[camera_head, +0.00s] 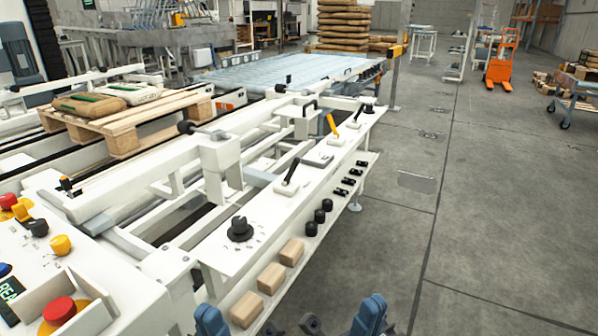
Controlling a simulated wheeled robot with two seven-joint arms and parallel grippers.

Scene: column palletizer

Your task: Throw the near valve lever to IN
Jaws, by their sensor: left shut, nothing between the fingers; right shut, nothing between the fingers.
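The white valve panel (262,205) runs away from me along the right side of the white frame. The nearest lever on it is a black-handled lever (291,171) on a pale base, its handle tilted up and away to the right. Beyond it stand a yellow lever (332,125) and another black lever (358,112). IN markings are too small to read. My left gripper (212,320) and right gripper (368,315) show only partly at the bottom edge, shut and empty, well short of the levers. Their fingertips are hard to make out.
A black rotary knob (240,229) sits on the panel's near end. A lower shelf carries wooden blocks (270,278) and black knobs (320,215). A control console (110,290) with a red button is at left. Open floor (480,230) lies to the right.

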